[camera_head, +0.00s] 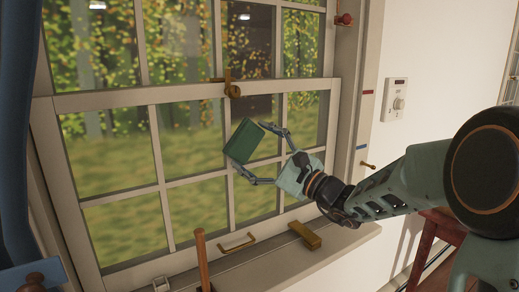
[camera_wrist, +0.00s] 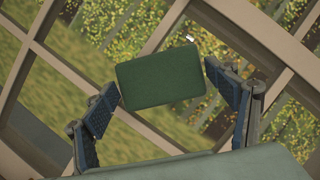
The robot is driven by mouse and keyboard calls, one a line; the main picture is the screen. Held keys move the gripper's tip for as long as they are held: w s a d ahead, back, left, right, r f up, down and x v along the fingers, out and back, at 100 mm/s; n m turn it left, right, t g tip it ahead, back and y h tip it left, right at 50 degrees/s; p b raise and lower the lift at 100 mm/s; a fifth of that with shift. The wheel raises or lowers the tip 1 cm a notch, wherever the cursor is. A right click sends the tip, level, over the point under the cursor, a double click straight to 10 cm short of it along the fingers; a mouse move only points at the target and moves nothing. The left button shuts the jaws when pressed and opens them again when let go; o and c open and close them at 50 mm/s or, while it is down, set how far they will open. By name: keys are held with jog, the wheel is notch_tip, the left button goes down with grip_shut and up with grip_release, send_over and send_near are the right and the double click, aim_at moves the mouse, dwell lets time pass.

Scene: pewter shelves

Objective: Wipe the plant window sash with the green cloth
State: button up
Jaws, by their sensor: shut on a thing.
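The green cloth (camera_head: 244,141) is a flat, dark green rectangular pad, held tilted in front of the window sash (camera_head: 158,158). The sash has white bars and several panes, with grass and trees behind the glass. My gripper (camera_head: 257,152) comes in from the right and is shut on the cloth, with one finger at each side. The wrist view shows the cloth (camera_wrist: 161,75) between the two fingers (camera_wrist: 163,95), with sash bars behind it. I cannot tell whether the cloth touches the glass.
A brass latch (camera_head: 232,89) sits on the meeting rail. A brass handle (camera_head: 238,243) is on the bottom rail. A brass block (camera_head: 304,235) and an upright wooden handle (camera_head: 203,260) are at the sill. A blue curtain (camera_head: 13,140) hangs left; a white thermostat (camera_head: 395,99) is on the right wall.

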jog(key=shift+a+r+p, duration=0.1)
jog(key=shift+r+p, duration=0.5)
jog(key=shift+r, duration=0.45)
jog(key=shift+w+d, duration=2.7)
jog(key=shift+d, duration=1.35)
jog(key=shift+s+a+f+b, duration=0.1)
jog(key=shift+s+a+b, duration=0.85)
jog(key=shift+a, duration=0.35)
jog(key=shift+s+a+f+b, duration=0.1)
jog(key=shift+s+a+b, duration=0.8)
jog(key=shift+a, duration=0.35)
jog(key=shift+s+a+b, duration=0.75)
jog(key=shift+a+b, duration=0.35)
jog(key=shift+a, duration=0.2)
jog(key=shift+s+a+r, duration=0.1)
jog(key=shift+s+a, duration=0.1)
jog(key=shift+d, duration=0.1)
jog(key=shift+s+d, duration=0.15)
jog(key=shift+s, duration=0.05)
jog(key=shift+s+d+b, duration=0.2)
jog(key=shift+s+d, duration=0.3)
jog(key=shift+s, duration=0.25)
jog(key=shift+s+d+b, duration=0.2)
jog(key=shift+s+d, duration=0.3)
jog(key=shift+s, duration=0.25)
jog(key=shift+s+d+b, duration=0.2)
jog(key=shift+s+d, duration=0.3)
jog(key=shift+s, duration=0.25)
